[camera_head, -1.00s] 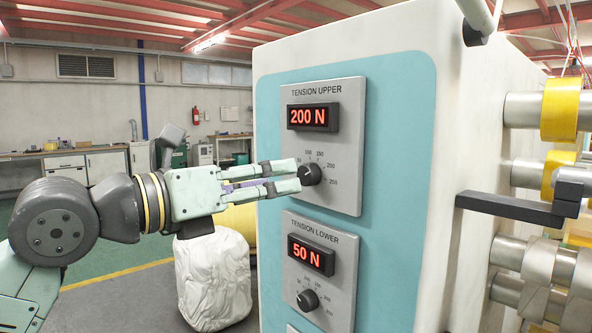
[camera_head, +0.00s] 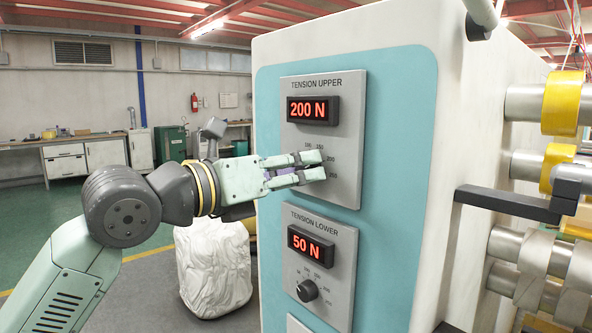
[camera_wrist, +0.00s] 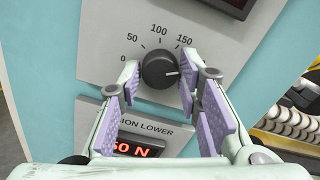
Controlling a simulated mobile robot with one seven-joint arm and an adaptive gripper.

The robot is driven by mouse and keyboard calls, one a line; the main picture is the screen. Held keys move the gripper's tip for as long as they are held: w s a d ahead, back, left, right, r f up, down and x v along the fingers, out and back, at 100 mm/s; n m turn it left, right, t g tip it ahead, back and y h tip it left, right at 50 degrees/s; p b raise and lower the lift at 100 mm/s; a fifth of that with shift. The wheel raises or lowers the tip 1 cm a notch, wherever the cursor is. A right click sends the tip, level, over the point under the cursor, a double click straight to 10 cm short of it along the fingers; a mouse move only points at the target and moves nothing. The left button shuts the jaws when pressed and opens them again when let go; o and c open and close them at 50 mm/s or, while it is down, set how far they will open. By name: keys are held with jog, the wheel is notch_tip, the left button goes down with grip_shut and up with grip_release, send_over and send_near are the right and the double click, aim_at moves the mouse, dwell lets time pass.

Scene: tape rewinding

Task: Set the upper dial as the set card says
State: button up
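The upper dial is a black round knob (camera_wrist: 158,69) on the grey TENSION UPPER panel (camera_head: 345,190). In the wrist view its white mark points right, past the 150 label; the scale beyond is hidden by a finger. The upper display (camera_head: 313,110) reads 200 N in red. My gripper (camera_head: 322,165) is open, its fingertips at the panel on either side of the knob. It also shows in the wrist view (camera_wrist: 160,85), where contact with the knob cannot be told. In the head view the fingers hide the knob. No set card is visible.
Below is the TENSION LOWER panel (camera_head: 340,275) with its display (camera_head: 311,250) reading 50 N and its own knob (camera_head: 307,290). A dark bar (camera_head: 508,205) and rollers with yellow tape (camera_head: 562,103) stick out at the right. A white wrapped bundle (camera_head: 213,270) stands at left.

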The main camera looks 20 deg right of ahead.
grip_shut()
jog(key=shift+n, duration=0.3)
jog(key=shift+n+b, duration=3.5)
jog(key=shift+n, duration=4.1)
